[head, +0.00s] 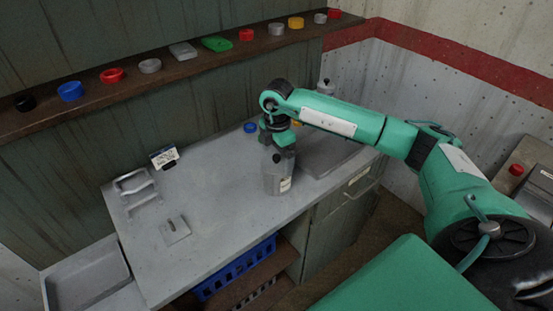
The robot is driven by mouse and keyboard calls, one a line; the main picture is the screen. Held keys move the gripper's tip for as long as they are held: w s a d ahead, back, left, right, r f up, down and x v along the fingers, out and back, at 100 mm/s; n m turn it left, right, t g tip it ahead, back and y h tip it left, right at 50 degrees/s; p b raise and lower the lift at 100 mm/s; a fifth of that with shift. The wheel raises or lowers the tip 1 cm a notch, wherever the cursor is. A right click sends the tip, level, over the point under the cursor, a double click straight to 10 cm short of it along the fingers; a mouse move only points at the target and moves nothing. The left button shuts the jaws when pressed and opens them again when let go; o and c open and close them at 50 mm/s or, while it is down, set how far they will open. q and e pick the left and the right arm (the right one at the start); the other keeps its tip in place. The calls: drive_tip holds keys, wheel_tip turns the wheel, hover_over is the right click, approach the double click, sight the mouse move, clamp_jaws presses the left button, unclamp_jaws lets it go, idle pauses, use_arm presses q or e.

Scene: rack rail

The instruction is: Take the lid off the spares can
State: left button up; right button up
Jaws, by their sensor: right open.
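The spares can (277,178) is a grey cylinder with a small pale label low on its right side. It stands upright on the grey worktop, right of the middle. My right gripper (281,155) points down at the top of the can, with its fingertips at or just above the lid. It is open. The gripper hides most of the can's top, so I cannot tell whether it touches the lid. My left gripper does not show.
A blue ring (250,127) lies behind the can. A grey rack (134,189), a small plate (174,230) and a card stand (164,157) are on the worktop's left. A wall shelf (130,88) holds several lids. The worktop (220,215) is clear left of the can.

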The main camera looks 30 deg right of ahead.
drive_tip(key=shift+f, duration=0.35)
drive_tip(key=c, duration=0.8)
drive_tip(key=shift+c, duration=0.2)
drive_tip(key=shift+r, duration=0.2)
